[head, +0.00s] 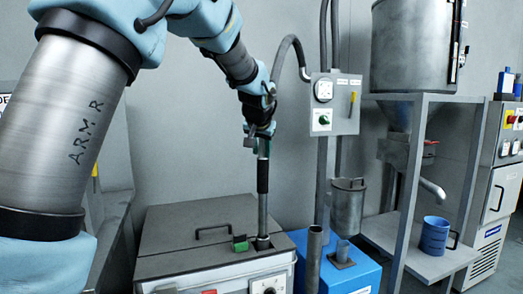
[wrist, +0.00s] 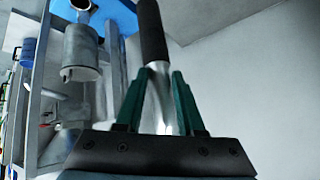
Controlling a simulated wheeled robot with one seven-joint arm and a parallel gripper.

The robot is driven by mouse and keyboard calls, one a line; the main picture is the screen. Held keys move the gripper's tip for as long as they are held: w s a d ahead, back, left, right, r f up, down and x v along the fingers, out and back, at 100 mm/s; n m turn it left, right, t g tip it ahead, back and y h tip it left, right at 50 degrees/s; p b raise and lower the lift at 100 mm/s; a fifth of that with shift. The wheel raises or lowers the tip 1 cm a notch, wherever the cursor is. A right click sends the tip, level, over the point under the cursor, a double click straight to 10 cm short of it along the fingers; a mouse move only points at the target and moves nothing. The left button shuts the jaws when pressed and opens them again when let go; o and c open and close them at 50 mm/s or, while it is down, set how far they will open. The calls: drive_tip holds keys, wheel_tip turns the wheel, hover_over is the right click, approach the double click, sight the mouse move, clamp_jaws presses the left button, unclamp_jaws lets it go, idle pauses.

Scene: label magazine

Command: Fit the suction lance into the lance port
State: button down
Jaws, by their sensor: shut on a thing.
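My gripper (head: 263,138) is shut on the suction lance (head: 263,178), a metal tube with a black grip. The lance hangs upright, its lower end at a dark opening (head: 262,243) in the top of a grey lidded tank (head: 205,228). I cannot tell whether the tip is inside the opening or just in front of it; that opening may be the lance port. In the wrist view the two green fingers (wrist: 158,85) close on the bare metal of the lance, with its black grip (wrist: 152,30) beyond.
A green block (head: 240,243) and a lid handle (head: 212,232) are beside the lance.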

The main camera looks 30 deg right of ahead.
sight(262, 165)
drive_tip(key=shift+f+b, duration=1.65)
drive_tip(key=shift+f, duration=0.55)
drive_tip(key=shift+c, duration=2.2)
unclamp_jaws()
drive_tip(key=b+v, duration=0.1)
drive_tip(key=v, duration=1)
drive_tip(key=shift+w, duration=0.15)
drive_tip(key=w+a+f+n+g+y+p, duration=0.15)
drive_tip(key=a+f+p, duration=0.3)
drive_tip(key=a, duration=0.75)
drive_tip(key=a+f+n+g+y+p, duration=0.1)
drive_tip(key=a+f+n+y+p, duration=0.3)
drive_tip(key=a, duration=0.7)
drive_tip(key=s+a+f+n+g+p, duration=0.1)
drive_tip(key=s+a+f, duration=0.2)
drive_tip(key=s+a, duration=0.3)
drive_tip(key=s+a+f+n+g+h+p, duration=0.1)
drive_tip(key=s+a+f+n+g+p, duration=0.1)
drive_tip(key=s+a, duration=0.4)
drive_tip(key=a+f, duration=0.1)
drive_tip(key=a, duration=0.3)
drive_tip(key=shift+s+a+f, duration=0.25)
drive_tip(key=shift+s+f, duration=0.15)
